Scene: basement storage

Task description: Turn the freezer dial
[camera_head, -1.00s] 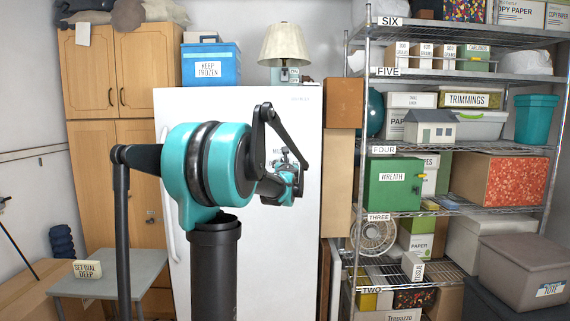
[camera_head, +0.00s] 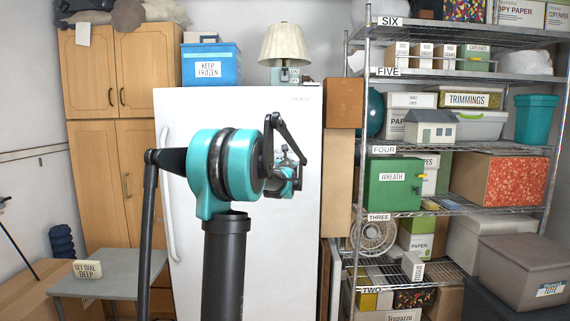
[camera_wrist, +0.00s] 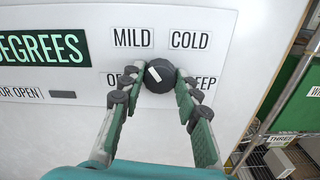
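The freezer (camera_head: 185,125) is a tall white cabinet behind my arm. In the wrist view its dial (camera_wrist: 160,76) is a dark round knob with a white mark, and the mark tilts to the upper left. Labels MILD (camera_wrist: 133,37) and COLD (camera_wrist: 190,40) sit above the dial; OFF and DEEP below are partly hidden by my fingers. My gripper (camera_wrist: 160,72) is open, with one finger left and one right of the dial, very close to its sides. Whether they touch it is unclear. In the head view my gripper (camera_head: 290,180) is at the freezer front and the dial is hidden.
A sign reading SET DIAL DEEP (camera_head: 87,269) stands on a grey table (camera_head: 115,283) at the lower left. A loaded wire shelf (camera_head: 470,147) stands right of the freezer. A blue KEEP FROZEN box (camera_head: 211,66) and a lamp (camera_head: 284,45) sit on top of it.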

